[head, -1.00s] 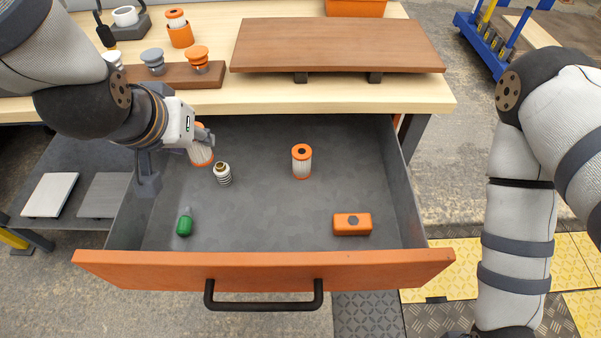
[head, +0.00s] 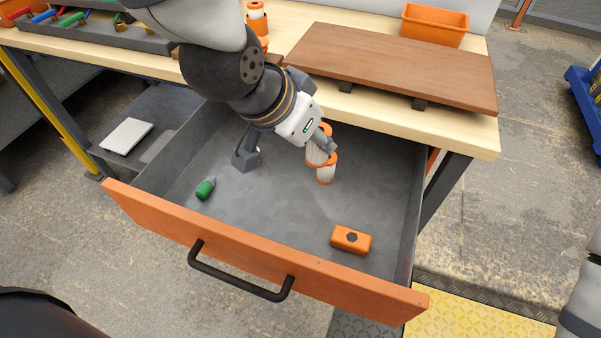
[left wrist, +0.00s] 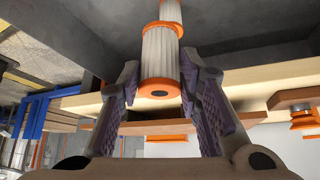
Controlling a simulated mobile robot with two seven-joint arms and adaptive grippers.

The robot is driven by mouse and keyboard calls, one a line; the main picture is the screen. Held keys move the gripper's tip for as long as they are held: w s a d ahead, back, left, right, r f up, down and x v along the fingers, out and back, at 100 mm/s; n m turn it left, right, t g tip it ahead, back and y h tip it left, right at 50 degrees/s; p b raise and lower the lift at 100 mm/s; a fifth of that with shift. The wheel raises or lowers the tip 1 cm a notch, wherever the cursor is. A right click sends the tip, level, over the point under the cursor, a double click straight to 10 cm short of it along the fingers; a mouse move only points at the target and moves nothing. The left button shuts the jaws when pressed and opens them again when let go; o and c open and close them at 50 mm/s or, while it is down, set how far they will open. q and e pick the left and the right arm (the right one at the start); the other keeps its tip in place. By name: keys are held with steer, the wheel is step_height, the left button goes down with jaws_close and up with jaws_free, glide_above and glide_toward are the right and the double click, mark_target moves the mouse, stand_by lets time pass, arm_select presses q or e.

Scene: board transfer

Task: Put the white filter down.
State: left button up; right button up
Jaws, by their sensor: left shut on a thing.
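The white filter (head: 315,154), pleated with orange ends, is in my left gripper (head: 327,140), which is shut on it inside the open drawer (head: 270,215). In the left wrist view the filter (left wrist: 159,62) sits between the two fingers (left wrist: 160,90), its orange end with a dark hole facing the camera. A second, similar filter (head: 326,174) stands on the drawer floor right beside it, partly covered; it also shows behind the held one in the left wrist view (left wrist: 171,12). I cannot tell whether the two touch. My right gripper is out of view.
A green bottle (head: 205,188) lies at the drawer's left, and an orange box (head: 350,239) near its front right. The middle floor is clear. The drawer front (head: 250,252) has a black handle.

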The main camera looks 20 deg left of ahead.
arm_select(q)
step_height(320, 180, up, 8)
steer(key=a+m+g+h, duration=0.2)
steer(key=m+g+h, duration=0.15)
steer(key=m, duration=0.35)
step_height(320, 180, down, 8)
steer(key=r, duration=0.1)
steer(key=shift+m, duration=0.4)
steer(key=w+d+f, duration=0.1)
steer(key=d+f, duration=0.2)
steer(key=d, duration=0.1)
steer(key=d+f+b, duration=0.1)
steer(key=d+f, duration=0.3)
steer(key=d, duration=0.1)
steer(key=w+d+f, duration=0.1)
steer(key=d+f, duration=0.2)
steer(key=d, duration=0.1)
steer(key=shift+w+d+f+b, duration=0.2)
steer(key=shift+w+d+b, duration=0.1)
steer(key=shift+d+b, duration=0.05)
steer(key=shift+f+t, duration=0.25)
steer(key=shift+f, duration=1.2)
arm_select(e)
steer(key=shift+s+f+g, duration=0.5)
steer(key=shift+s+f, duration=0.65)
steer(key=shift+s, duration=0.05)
